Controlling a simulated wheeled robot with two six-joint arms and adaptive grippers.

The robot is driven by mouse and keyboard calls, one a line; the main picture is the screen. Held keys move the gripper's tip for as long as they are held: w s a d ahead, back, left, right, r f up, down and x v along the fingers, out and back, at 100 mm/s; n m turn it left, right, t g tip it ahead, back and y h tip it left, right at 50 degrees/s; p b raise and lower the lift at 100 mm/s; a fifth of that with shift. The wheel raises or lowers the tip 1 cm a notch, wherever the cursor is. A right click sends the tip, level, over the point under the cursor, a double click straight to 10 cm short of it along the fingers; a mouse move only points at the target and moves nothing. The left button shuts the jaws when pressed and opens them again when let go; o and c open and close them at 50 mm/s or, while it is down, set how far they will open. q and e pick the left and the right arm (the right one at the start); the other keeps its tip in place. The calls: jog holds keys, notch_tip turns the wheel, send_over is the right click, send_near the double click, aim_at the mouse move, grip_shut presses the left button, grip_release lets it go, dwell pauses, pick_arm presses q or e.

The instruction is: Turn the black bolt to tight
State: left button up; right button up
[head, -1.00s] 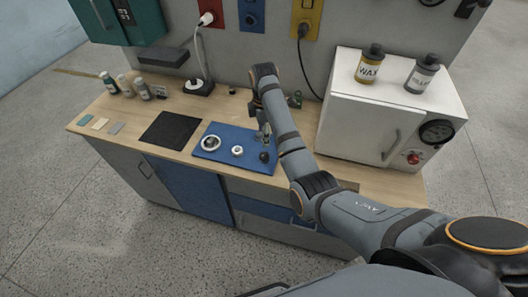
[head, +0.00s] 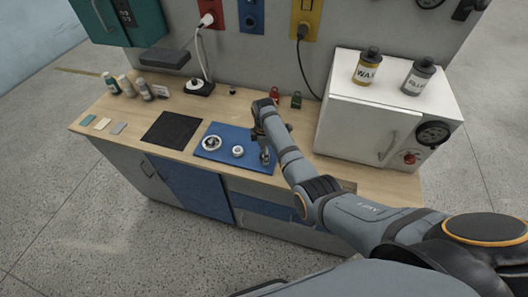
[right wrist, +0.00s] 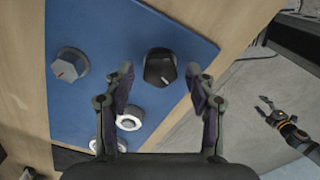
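The black bolt (right wrist: 160,67) stands on the blue mat (right wrist: 110,30) near the mat's edge, with a pale mark on its side. In the right wrist view my right gripper (right wrist: 161,74) is open, with one fingertip on each side of the bolt and gaps between. Whether the fingertips are down at bolt height is unclear. My left gripper (right wrist: 265,106) shows small at the right of that view, over the floor, its fingers apart and empty.
A grey bolt with a red mark (right wrist: 70,66) stands on the mat. A black pad (head: 172,130) lies farther left. A white cabinet (head: 350,115) stands at the right of the bench.

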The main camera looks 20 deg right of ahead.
jog(key=c, duration=1)
